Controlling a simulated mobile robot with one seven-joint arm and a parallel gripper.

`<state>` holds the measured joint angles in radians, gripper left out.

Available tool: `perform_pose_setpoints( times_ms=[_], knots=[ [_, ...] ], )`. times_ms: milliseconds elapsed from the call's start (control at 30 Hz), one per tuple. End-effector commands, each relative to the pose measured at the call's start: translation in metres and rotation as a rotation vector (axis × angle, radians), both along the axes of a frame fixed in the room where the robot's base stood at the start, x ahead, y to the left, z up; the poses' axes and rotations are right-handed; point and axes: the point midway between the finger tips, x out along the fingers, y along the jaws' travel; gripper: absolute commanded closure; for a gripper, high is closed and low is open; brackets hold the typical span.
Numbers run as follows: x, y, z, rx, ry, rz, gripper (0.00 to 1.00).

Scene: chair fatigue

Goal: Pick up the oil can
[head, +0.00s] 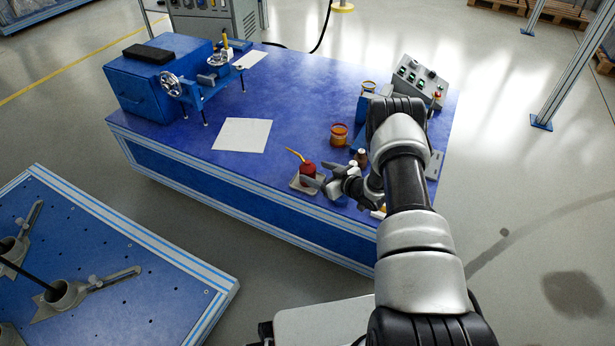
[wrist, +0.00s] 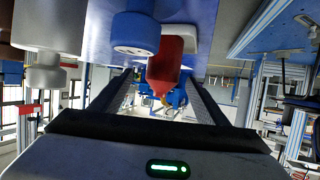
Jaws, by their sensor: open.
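The oil can (head: 307,172) is small and red with a thin yellow spout. It stands on a small pale tray (head: 296,187) near the front edge of the blue table. My gripper (head: 320,181) is low over the table, just right of the can and close to it. In the wrist view, which looks upside down, the red can (wrist: 165,68) shows between the two open fingers of my gripper (wrist: 158,84). I cannot tell whether either finger touches it.
An orange tin (head: 339,134) and a small brown bottle (head: 361,157) stand behind my gripper. A grey control box (head: 418,80) is at the table's right. A white sheet (head: 242,135) lies to the left, with bare blue tabletop (head: 290,110) around it. A blue-capped thing (wrist: 135,32) is beside the can in the wrist view.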

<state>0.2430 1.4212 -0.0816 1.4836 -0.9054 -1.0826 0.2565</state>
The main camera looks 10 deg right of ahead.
Motion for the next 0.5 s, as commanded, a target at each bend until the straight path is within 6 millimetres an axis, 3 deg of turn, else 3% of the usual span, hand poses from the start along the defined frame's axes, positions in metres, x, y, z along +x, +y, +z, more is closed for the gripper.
perform_pose_setpoints(
  times_ms=[300, 500],
  knots=[
    [0.029, 0.024, -0.020, -0.001, -0.001, 0.002, 0.32],
    [0.038, 0.029, -0.022, 0.000, -0.001, -0.001, 0.32]
  ],
)
